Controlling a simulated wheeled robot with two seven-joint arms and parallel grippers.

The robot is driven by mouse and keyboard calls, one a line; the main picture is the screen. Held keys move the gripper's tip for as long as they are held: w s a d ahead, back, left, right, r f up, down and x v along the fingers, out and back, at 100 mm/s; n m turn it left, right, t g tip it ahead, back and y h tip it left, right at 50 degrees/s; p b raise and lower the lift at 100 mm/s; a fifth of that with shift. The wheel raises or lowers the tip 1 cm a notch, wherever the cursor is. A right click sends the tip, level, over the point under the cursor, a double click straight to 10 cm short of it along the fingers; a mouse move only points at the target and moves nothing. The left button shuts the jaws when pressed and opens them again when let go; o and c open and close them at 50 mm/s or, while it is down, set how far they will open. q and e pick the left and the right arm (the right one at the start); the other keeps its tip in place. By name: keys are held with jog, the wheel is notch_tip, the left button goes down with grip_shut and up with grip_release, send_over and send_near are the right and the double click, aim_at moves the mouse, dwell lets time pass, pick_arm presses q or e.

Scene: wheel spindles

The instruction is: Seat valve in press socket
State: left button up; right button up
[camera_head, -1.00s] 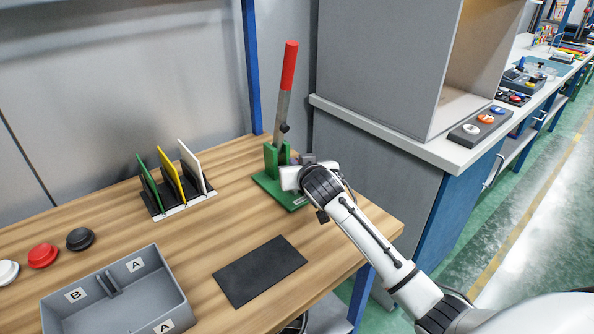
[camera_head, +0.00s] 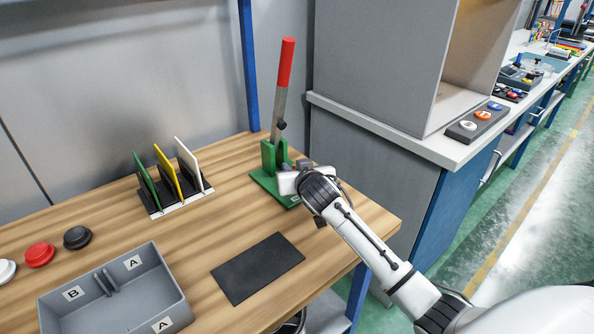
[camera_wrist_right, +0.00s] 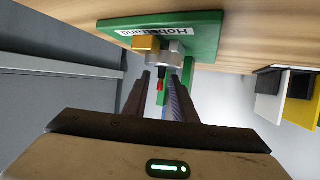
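The green press (camera_head: 268,181) stands at the table's back right corner, its lever (camera_head: 283,85) with red grip upright. My right gripper (camera_head: 287,183) is at the front of the press and hides part of its base. In the right wrist view the gripper (camera_wrist_right: 162,85) has its two dark fingers apart, with a clear gap. Beyond the fingertips a gold and silver fitting, apparently the valve (camera_wrist_right: 165,57), is at the green base (camera_wrist_right: 205,28). A small dark piece with a red tip shows in the gap. How deep the valve sits cannot be told. My left gripper is out of view.
A rack (camera_head: 180,206) with green, yellow and white plates stands left of the press. A black mat (camera_head: 258,268) lies in front. A grey divided bin (camera_head: 170,283) and white, red (camera_head: 40,254) and black round caps are at the left. A grey cabinet (camera_head: 380,70) stands behind right.

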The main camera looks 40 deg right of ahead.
jog(key=shift+s+a+r, duration=0.1)
jog(key=shift+s+r, duration=0.1)
jog(key=shift+s, duration=0.1)
jog(key=v, duration=1.1)
jog(key=shift+s, duration=0.15)
jog(key=shift+r, duration=0.1)
